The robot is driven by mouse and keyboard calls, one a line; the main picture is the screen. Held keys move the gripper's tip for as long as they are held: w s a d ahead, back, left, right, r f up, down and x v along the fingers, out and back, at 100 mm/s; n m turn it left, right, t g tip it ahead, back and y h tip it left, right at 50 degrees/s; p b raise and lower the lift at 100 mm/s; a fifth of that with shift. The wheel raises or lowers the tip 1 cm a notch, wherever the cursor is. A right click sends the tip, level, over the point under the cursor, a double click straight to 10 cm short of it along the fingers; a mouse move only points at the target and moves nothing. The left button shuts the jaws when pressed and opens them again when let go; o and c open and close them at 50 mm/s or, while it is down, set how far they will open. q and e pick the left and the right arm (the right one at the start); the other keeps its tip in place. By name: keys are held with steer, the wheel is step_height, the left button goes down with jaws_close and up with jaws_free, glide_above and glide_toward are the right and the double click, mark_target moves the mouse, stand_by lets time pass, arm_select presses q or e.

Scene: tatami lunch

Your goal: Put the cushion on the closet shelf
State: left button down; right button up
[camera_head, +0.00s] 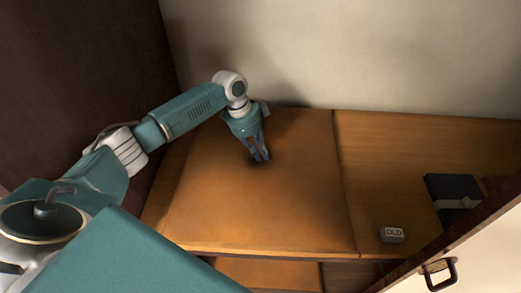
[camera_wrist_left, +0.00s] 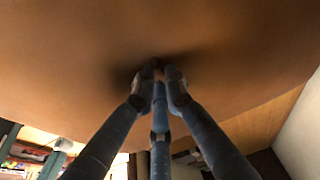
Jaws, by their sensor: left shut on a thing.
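The cushion (camera_head: 295,205) is a large, flat, square orange-brown pad. It lies on the left part of the wooden closet shelf (camera_head: 395,155), its front edge near the shelf's front edge. My left gripper (camera_head: 261,156) reaches down onto the cushion's upper face, back of its middle, and is shut on it. In the left wrist view the fingertips (camera_wrist_left: 158,76) come together against the cushion (camera_wrist_left: 75,65), which fills the upper part. The pinched fabric is in dark shadow there. My right gripper is not in view.
A dark wall (camera_head: 85,75) stands left. A door with a black handle (camera_head: 438,274) is front right. Another orange-brown pad (camera_head: 268,274) shows below.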

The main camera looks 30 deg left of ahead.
arm_select(q)
steer(key=shift+w+r, duration=0.1)
steer(key=shift+w, duration=0.05)
steer(key=c, duration=1.8)
jaws_free()
steer(key=shift+s, duration=0.2)
steer(key=b+v, duration=0.2)
steer(key=v, duration=1)
